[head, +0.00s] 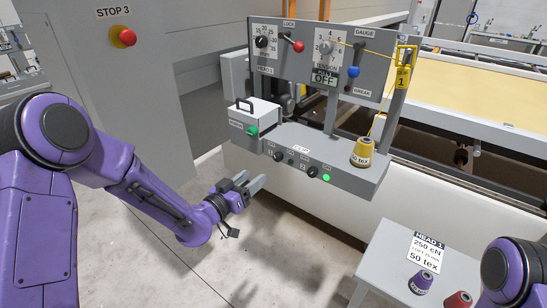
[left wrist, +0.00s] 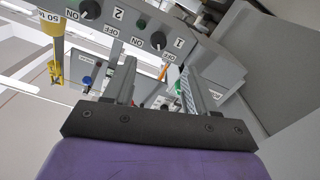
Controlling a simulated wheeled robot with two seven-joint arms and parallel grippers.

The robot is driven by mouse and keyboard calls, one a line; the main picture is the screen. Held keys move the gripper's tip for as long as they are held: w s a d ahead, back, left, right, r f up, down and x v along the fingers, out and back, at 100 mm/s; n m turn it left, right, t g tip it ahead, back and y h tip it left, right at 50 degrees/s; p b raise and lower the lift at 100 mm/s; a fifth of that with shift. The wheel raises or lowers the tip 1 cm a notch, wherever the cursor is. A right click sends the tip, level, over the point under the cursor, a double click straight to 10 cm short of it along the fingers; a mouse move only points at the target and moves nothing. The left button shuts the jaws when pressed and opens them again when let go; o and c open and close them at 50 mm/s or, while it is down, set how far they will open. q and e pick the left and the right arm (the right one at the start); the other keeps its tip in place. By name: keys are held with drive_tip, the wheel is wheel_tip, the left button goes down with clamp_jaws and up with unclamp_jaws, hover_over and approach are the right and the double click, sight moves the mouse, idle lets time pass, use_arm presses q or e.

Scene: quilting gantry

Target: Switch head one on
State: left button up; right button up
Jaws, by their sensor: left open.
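The head one switch is a black rotary knob (head: 278,156) marked 1 on the front of the grey shelf box (head: 350,180). It also shows as a knob in the left wrist view (left wrist: 158,39), with an OFF label beside it; I cannot tell its pointer's direction surely. The small lamp (head: 290,161) beside it is dark. Knob 2 (head: 312,171) sits to its right, beside a bright green lamp (head: 326,177). My left gripper (head: 254,183) is open and empty, below and left of knob 1, apart from it. My right gripper is out of view.
A HEAD 1 panel (head: 268,85) with dials, levers and an OFF display (head: 325,77) stands above the shelf. A side table (head: 385,268) holds two cones. Floor left is clear.

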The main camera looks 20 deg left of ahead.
sight(276, 160)
use_arm(q)
drive_tip(key=p+x, duration=0.3)
drive_tip(key=x, duration=0.7)
drive_tip(key=shift+s+d, duration=0.1)
drive_tip(key=shift+w+d, duration=0.1)
drive_tip(key=shift+w, duration=0.25)
drive_tip(key=shift+f, duration=0.1)
clamp_jaws()
